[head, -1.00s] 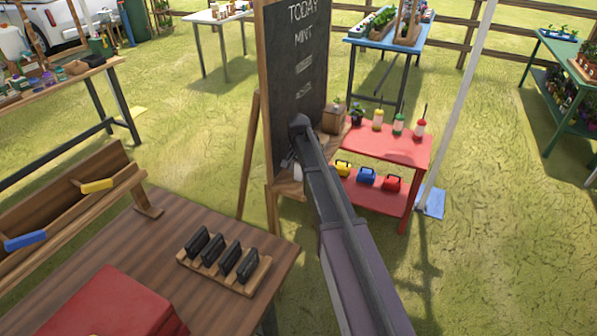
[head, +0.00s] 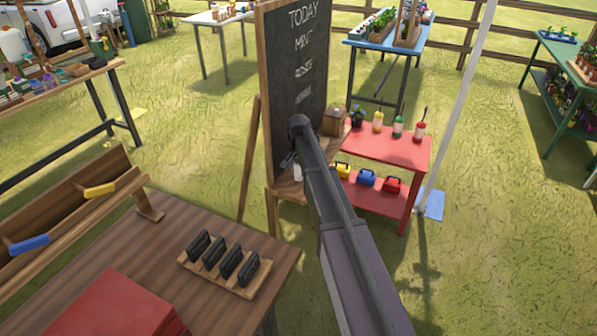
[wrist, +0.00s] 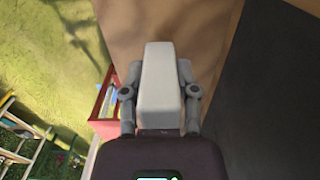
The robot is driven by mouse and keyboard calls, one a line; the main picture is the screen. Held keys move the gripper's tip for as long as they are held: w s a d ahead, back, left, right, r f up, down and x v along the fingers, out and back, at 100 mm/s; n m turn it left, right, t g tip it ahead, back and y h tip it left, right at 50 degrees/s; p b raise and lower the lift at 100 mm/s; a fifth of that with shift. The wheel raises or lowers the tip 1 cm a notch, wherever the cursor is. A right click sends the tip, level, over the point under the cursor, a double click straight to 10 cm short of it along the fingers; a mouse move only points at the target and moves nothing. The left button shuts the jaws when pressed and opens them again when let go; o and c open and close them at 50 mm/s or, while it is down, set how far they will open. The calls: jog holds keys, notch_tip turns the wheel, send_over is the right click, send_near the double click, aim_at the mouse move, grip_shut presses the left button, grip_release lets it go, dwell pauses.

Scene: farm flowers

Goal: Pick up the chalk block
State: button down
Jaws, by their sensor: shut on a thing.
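The chalk block (wrist: 160,82) is a pale, long block in the middle of the wrist view. My gripper (wrist: 160,90) is shut on it, with one finger on each long side. Behind the block in that view is a brown wooden surface; I cannot tell whether the block touches it. In the head view my gripper (head: 290,160) is at the lower part of the chalkboard (head: 292,75), near its wooden ledge (head: 290,190), and is mostly hidden by my arm. A small white thing (head: 297,171) shows beside it there.
A red two-level stand (head: 390,150) with bottles and small coloured boxes is right of the chalkboard. A wooden box (head: 333,121) sits between them. A brown table (head: 205,290) with a rack of black blocks (head: 225,265) is at front left. Open grass lies to the right.

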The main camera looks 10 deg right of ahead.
notch_tip(320, 180, up, 2)
jog(key=shift+p, duration=0.7)
jog(key=s+d+r+p, duration=0.1)
jog(key=s+d, duration=0.2)
jog(key=s, duration=1.2)
jog(key=shift+s+r+p, duration=0.3)
jog(key=shift+s, duration=0.05)
